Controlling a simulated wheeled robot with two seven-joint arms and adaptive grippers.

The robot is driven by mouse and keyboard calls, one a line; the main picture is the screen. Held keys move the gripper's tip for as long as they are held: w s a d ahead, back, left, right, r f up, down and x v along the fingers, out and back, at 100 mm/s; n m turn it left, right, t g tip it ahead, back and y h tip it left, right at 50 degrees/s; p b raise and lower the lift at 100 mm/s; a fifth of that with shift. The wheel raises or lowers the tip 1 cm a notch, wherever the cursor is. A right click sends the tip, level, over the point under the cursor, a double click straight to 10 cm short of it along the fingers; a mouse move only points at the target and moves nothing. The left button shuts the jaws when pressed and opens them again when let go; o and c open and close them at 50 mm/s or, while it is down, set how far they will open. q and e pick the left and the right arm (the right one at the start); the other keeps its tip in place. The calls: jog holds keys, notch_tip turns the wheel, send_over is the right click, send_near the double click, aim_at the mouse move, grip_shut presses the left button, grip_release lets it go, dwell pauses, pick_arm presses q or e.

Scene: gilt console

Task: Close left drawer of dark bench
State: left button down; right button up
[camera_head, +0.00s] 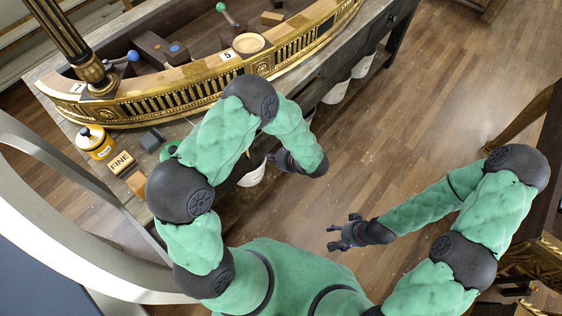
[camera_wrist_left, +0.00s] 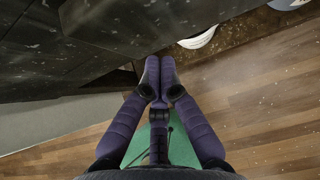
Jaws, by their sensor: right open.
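The dark bench (camera_head: 375,42) runs diagonally along the upper part of the head view, with a worn dark top. In the left wrist view its dark speckled wood (camera_wrist_left: 90,35) fills the upper left. A dark gap shows under an edge there, but I cannot tell which part is the left drawer or how far it is open. My left gripper (camera_wrist_left: 160,78) has its purple fingers together, with nothing visible between them, close to the dark wood; contact is unclear. My right gripper (camera_head: 346,234) is open and empty above the floor.
A gilt curved rail (camera_head: 190,92) lies on the bench. A yellow jar (camera_head: 95,142) and a "FINE" block (camera_head: 121,162) stand near its left end. White buckets (camera_head: 335,92) sit below the bench. The wooden floor (camera_head: 440,110) is clear on the right.

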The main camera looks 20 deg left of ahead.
aim_at(263, 147)
pick_arm(q)
jog(key=shift+w+a, duration=0.25)
jog(key=shift+a, duration=0.5)
pick_arm(e)
jog(key=shift+f, duration=0.15)
pick_arm(q)
jog(key=a, duration=0.1)
jog(key=w+a, duration=0.1)
jog(key=a, duration=0.1)
jog(key=a+b, duration=0.1)
jog(key=shift+w+a, duration=0.15)
jog(key=shift+w, duration=0.1)
jog(key=shift+w+a+r, duration=0.1)
pick_arm(e)
jog(key=shift+d+f, duration=0.1)
jog(key=shift+f, duration=0.35)
